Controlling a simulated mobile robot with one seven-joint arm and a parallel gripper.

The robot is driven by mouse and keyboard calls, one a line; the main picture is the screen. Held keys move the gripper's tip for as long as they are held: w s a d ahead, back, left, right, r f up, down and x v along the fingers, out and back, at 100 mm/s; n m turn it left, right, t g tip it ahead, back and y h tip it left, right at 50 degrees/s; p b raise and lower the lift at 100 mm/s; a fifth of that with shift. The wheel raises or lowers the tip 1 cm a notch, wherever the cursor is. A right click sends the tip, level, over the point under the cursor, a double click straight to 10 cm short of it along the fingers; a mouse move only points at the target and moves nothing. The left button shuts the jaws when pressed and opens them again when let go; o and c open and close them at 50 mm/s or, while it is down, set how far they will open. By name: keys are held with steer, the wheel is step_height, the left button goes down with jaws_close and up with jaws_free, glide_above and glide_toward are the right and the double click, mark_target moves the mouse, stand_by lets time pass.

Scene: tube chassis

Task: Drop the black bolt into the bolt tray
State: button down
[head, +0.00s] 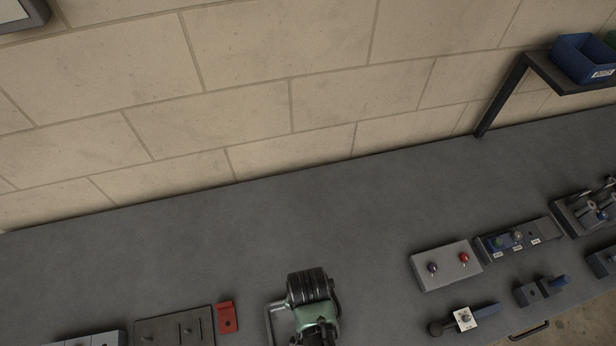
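I cannot make out a black bolt for certain in the head view. A long, low dark tray (543,232) with white labels on its front lies on the bench at the right. It holds small blue, green and grey pieces and may be the bolt tray; the labels are too small to read.
A grey bench (250,230) runs along a block wall. A grey plate (446,266) has a blue and a red knob. A red piece (228,317) lies left. A blue bin (582,58) sits on a shelf. The bench's middle is clear.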

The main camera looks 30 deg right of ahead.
steer(key=shift+f, duration=0.2)
steer(key=c, duration=0.5)
jaws_free()
steer(key=shift+c, duration=0.2)
step_height(320, 180, up, 13)
steer(key=b, duration=0.1)
steer(key=shift+b, duration=0.4)
